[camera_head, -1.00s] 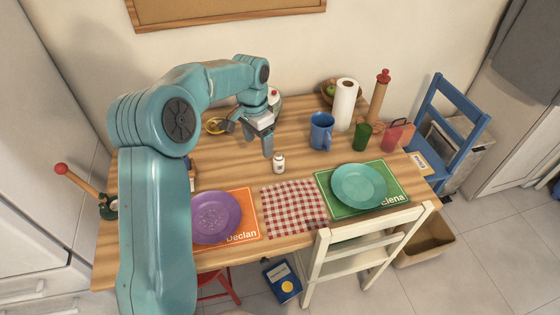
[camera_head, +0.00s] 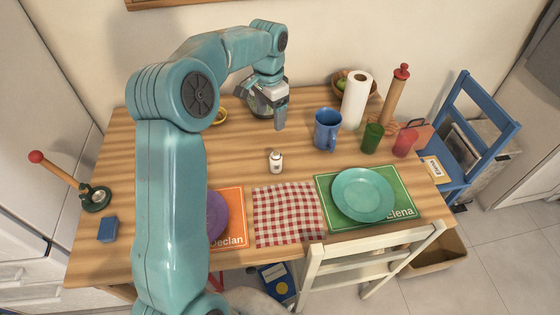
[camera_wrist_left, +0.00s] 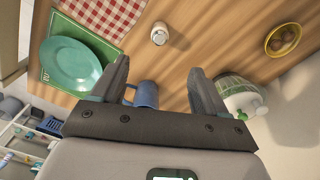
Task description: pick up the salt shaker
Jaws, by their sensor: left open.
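The salt shaker (camera_head: 276,162) is small and white with a pale top. It stands upright on the wooden table, just behind the red checked napkin. My left gripper (camera_head: 266,118) is open and empty above the table, behind the shaker and apart from it. In the left wrist view the shaker (camera_wrist_left: 159,33) shows beyond the open fingers (camera_wrist_left: 160,78), near the top middle. My right gripper does not show in either view.
A blue mug (camera_head: 327,129) stands right of the gripper, with a paper towel roll (camera_head: 355,100) and a green cup (camera_head: 371,138) beyond. The checked napkin (camera_head: 287,213) and teal plate (camera_head: 362,194) lie in front.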

